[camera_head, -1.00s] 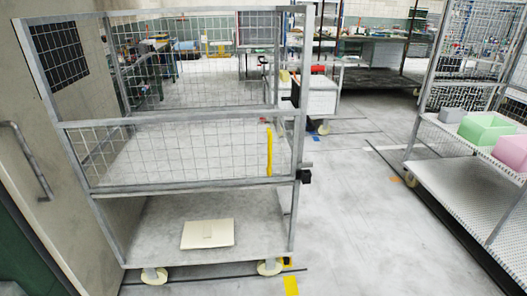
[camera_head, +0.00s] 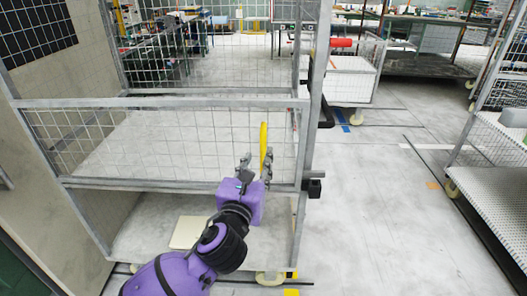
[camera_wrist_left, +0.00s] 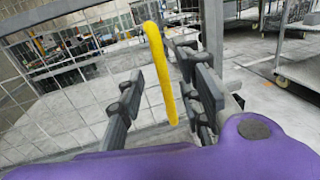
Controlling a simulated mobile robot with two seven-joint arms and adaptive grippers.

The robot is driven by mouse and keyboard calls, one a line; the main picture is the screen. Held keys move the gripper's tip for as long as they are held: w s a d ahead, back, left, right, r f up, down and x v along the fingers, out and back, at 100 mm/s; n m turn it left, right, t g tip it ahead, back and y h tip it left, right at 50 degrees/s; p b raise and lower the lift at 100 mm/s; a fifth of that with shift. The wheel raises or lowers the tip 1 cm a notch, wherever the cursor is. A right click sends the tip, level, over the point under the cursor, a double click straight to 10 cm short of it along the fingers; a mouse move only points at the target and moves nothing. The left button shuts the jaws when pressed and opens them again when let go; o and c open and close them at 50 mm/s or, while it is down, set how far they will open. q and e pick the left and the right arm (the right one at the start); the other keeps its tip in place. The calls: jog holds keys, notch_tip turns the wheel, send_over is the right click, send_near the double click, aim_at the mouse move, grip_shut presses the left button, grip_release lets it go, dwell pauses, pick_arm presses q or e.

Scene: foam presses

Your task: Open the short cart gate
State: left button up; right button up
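The short cart gate (camera_head: 160,104) is a grey-framed mesh panel across the front of the metal cart, and it is closed. A yellow upright handle (camera_head: 263,147) stands near the gate's right end. My left gripper (camera_head: 255,168) is raised in front of the gate at the handle's lower part. In the left wrist view its fingers (camera_wrist_left: 166,100) are open, with the yellow handle (camera_wrist_left: 158,70) showing in the gap between them. I cannot tell how far the handle reaches between the fingertips. A black latch-like part (camera_head: 314,188) sits at the right post. My right gripper is not in view.
A cream flat item (camera_head: 188,232) lies on the cart's lower shelf, partly hidden by my purple left arm. Another mesh cart (camera_head: 500,145) stands at the right. A white crate cart (camera_head: 352,82) stands behind. The floor between the carts is clear.

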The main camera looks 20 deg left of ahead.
aim_at(262, 151)
pick_arm(q)
jog(key=shift+w+a, duration=0.15)
jog(key=shift+w, duration=1.55)
jog(key=shift+w+a, duration=0.1)
jog(key=shift+w, duration=1.6)
grip_shut()
